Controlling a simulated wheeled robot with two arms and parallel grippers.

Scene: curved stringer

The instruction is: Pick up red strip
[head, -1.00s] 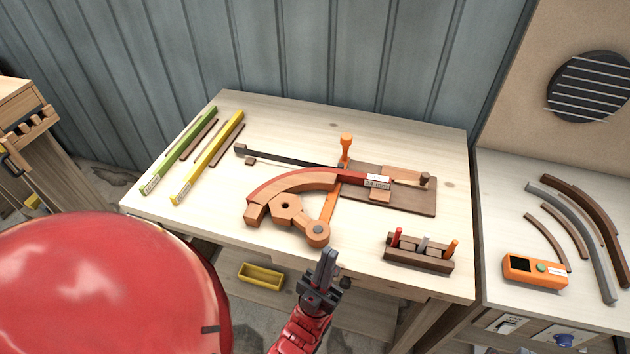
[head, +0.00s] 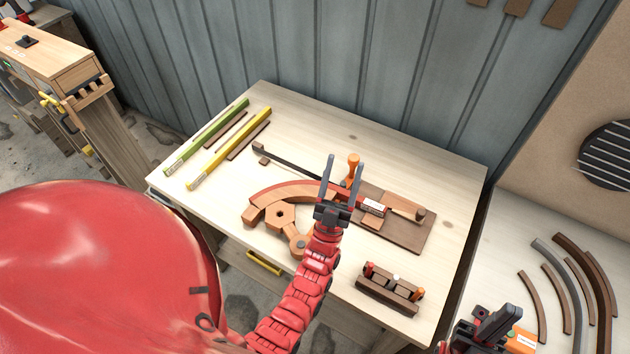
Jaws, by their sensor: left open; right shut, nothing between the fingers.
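The red strip (head: 361,199) lies on the wooden bending jig on the table, running along the outside of the curved block (head: 262,208); its middle is partly hidden by my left gripper. A white label (head: 374,207) sits near its right end. My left gripper (head: 342,160) is open and empty, with its two grey fingers pointing up the picture over the jig, in front of the strip. I cannot tell whether it touches the strip. My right gripper (head: 508,315) is shut and empty at the bottom right, away from the strip.
An orange-handled clamp (head: 353,168) rises just behind my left gripper. A green bar (head: 206,136) and a yellow bar (head: 230,148) lie at the table's left. A small tool block (head: 388,290) stands at the front. Curved strips (head: 574,280) lie on the right bench.

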